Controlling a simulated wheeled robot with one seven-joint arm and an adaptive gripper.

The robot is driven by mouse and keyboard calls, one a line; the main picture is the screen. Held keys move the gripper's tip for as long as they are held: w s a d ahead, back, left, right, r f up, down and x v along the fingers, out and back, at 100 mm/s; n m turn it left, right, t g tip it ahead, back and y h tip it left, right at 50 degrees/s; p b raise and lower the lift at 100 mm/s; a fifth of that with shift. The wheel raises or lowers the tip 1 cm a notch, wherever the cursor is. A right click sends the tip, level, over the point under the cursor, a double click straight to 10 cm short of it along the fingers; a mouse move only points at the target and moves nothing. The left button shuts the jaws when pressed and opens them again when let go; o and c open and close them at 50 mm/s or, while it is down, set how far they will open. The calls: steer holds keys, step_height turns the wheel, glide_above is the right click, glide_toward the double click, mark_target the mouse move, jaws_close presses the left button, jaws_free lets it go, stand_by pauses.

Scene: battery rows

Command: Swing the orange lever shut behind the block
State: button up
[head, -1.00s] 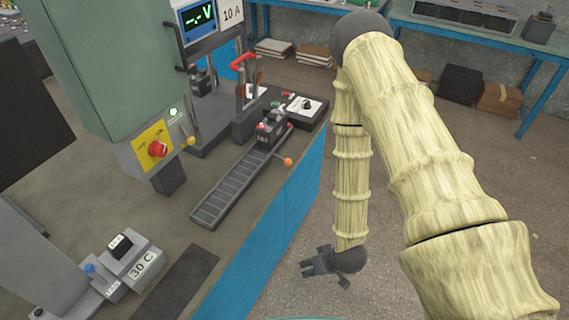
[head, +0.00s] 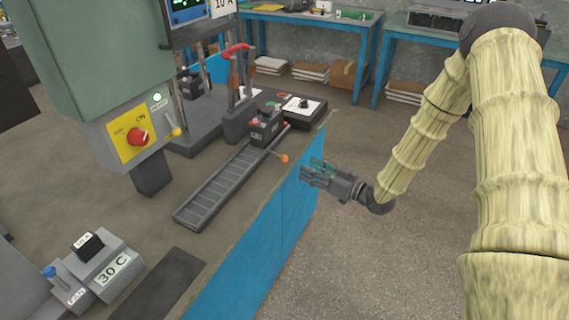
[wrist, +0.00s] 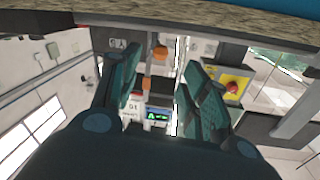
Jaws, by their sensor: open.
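The orange lever (head: 284,158) shows as an orange knob on a short rod. It sticks out to the right from the far end of the roller track, towards the bench edge. The dark block (head: 265,129) sits on the track's far end, just behind the knob in the picture. My gripper (head: 310,171) is open and empty, just off the bench's right edge, right of and slightly below the knob, with a visible gap. In the wrist view its two fingers (wrist: 160,85) are apart. Orange patches show beyond them, but I cannot tell which is the lever.
The roller track (head: 222,185) runs along the bench (head: 160,232). A red-handled clamp (head: 238,65) and a black box with a dial (head: 303,106) stand near the block. A green machine with a yellow switch panel (head: 132,132) overhangs the left. Floor right of the bench is clear.

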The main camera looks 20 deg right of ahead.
mark_target(284, 157)
steer(key=x, duration=1)
steer(key=shift+w+a+p, duration=0.1)
steer(key=shift+a+p, duration=0.05)
steer(key=shift+p, duration=0.15)
jaws_close()
